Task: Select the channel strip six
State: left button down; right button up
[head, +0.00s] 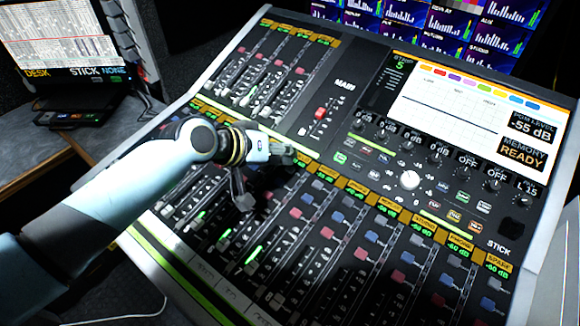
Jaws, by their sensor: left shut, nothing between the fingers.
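The mixing console (345,110) fills the middle of the head view, with rows of channel strips, faders and coloured buttons. Its screen (478,112) reads strip 5, PGM level -55 dB and memory ready. My left gripper (268,185) is shut and empty over the middle of the console, above the upper end of the lower strips. Whether the fingers touch a button is unclear. My right gripper is not in view.
A laptop-like screen (62,45) reading desk, stick and none stands on a side desk (38,150) at the left. Monitors (440,28) line the back. A red main fader (320,113) and a white knob (409,180) stand up from the console.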

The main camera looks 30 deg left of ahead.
aim_at(284, 173)
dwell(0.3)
pick_arm(q)
jog(key=shift+w+f, duration=0.1)
jog(key=shift+f, duration=0.3)
jog(key=shift+f+b, duration=0.4)
jog(key=shift+b, duration=0.15)
dwell(0.4)
jog(key=shift+r, duration=0.15)
jog(key=shift+r+p, duration=0.7)
jog(key=shift+p, duration=0.2)
jog(key=r+p, duration=0.3)
jog(key=s+r+p, duration=0.1)
jog(key=r+p, duration=0.1)
